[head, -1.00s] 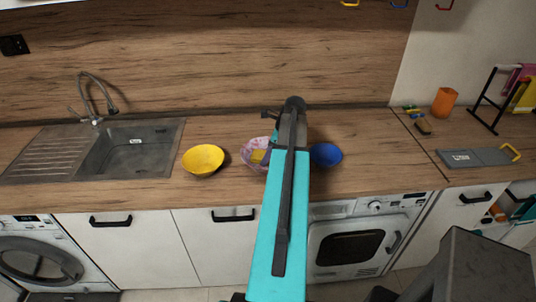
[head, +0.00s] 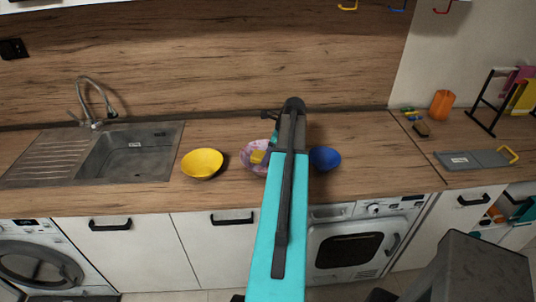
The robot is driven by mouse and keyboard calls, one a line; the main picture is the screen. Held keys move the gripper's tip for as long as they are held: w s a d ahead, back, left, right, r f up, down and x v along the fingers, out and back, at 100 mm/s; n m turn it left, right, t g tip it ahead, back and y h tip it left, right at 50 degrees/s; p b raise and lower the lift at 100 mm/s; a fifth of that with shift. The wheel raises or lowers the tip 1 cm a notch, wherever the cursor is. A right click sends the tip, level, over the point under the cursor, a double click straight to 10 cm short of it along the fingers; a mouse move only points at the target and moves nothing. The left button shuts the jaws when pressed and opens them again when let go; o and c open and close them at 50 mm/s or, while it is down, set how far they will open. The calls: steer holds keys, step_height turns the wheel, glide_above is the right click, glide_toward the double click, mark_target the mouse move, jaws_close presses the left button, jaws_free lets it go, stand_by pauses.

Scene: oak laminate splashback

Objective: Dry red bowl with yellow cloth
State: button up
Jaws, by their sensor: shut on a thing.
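The red bowl (head: 248,148) stands on the counter between a yellow and a blue bowl. It looks pinkish with pale patches, and my arm covers its right side. A small yellow piece (head: 258,157), apparently the yellow cloth, is at the inside of the red bowl; its right part is hidden. My gripper is mostly hidden behind my raised arm; a dark part of it shows (head: 272,142) just above the bowl's right side. It is shut on the yellow piece, though the fingertips are not clear. Another yellow cloth (head: 525,98) hangs on the rack at the right.
The yellow bowl (head: 202,163) is close on the left, the blue bowl (head: 325,158) close on the right. A sink (head: 130,150) lies further left. A grey board (head: 470,160), an orange cup (head: 442,104) and a black rack (head: 487,100) stand right. The counter behind the bowls is clear.

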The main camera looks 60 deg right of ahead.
steer(key=shift+s+a, duration=0.2)
steer(key=shift+a, duration=0.6)
steer(key=shift+d, duration=0.1)
steer(key=shift+w+d+p, duration=0.25)
steer(key=shift+d+p, duration=0.15)
steer(key=shift+d, duration=0.5)
steer(key=shift+a, duration=0.15)
steer(key=shift+s+a, duration=0.3)
steer(key=shift+a, duration=0.55)
steer(key=shift+d, duration=0.1)
steer(key=shift+w+d+r+p, duration=0.15)
steer(key=shift+d+p, duration=0.1)
steer(key=shift+d, duration=0.2)
steer(key=shift+w+d+f+p, duration=0.1)
steer(key=shift+w+d+p, duration=0.1)
steer(key=shift+d, duration=0.25)
